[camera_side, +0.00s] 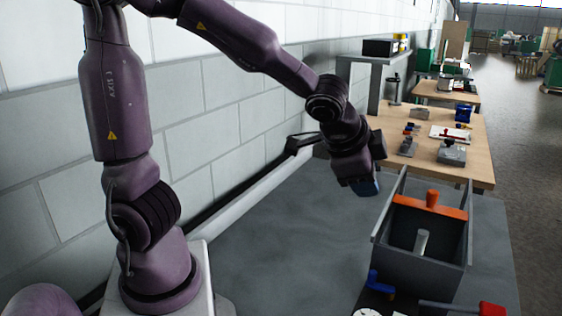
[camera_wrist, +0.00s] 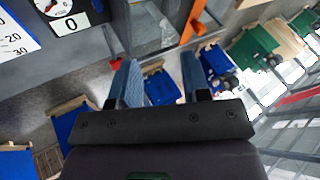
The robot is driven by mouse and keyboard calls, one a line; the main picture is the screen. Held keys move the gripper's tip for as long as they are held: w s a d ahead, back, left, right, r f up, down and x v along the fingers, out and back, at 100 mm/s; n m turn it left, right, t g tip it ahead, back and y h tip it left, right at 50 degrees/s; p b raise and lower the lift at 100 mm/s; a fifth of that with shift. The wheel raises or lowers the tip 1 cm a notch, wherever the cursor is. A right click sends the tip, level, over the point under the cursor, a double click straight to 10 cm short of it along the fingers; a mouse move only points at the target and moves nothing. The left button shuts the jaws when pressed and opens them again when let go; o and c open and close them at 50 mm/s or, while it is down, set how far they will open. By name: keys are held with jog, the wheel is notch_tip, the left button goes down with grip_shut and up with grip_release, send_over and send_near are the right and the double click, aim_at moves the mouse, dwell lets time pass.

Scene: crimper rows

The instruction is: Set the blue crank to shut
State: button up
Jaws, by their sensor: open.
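The blue crank (camera_side: 376,283) stands on a dark panel at the bottom of the side view, in front of the grey box. Its handle sticks up and leans; its exact setting cannot be told. A small blue piece at the top left of the wrist view (camera_wrist: 97,6) may be part of it. My gripper (camera_side: 367,188) hangs above the grey table, behind and left of the box, well apart from the crank. In the wrist view my gripper (camera_wrist: 158,78) has its two blue fingers spread with nothing held between them.
A grey open box (camera_side: 425,262) with an orange bar (camera_side: 428,206) and a pale peg (camera_side: 421,242) stands beside the crank. A red-ended lever (camera_side: 490,309) and a white dial (camera_side: 367,313) are close by. The grey table (camera_side: 290,235) left of the box is clear.

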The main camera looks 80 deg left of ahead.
jog(key=s+d+r+n+h, duration=0.1)
jog(key=s+r+n, duration=0.1)
jog(key=s, duration=0.5)
jog(key=s+r+n+g+h, duration=0.1)
jog(key=s+r+n, duration=0.1)
jog(key=s, duration=0.6)
jog(key=shift+d+r+n+h, duration=0.3)
jog(key=shift+d+n+h, duration=0.1)
jog(key=shift+n, duration=0.4)
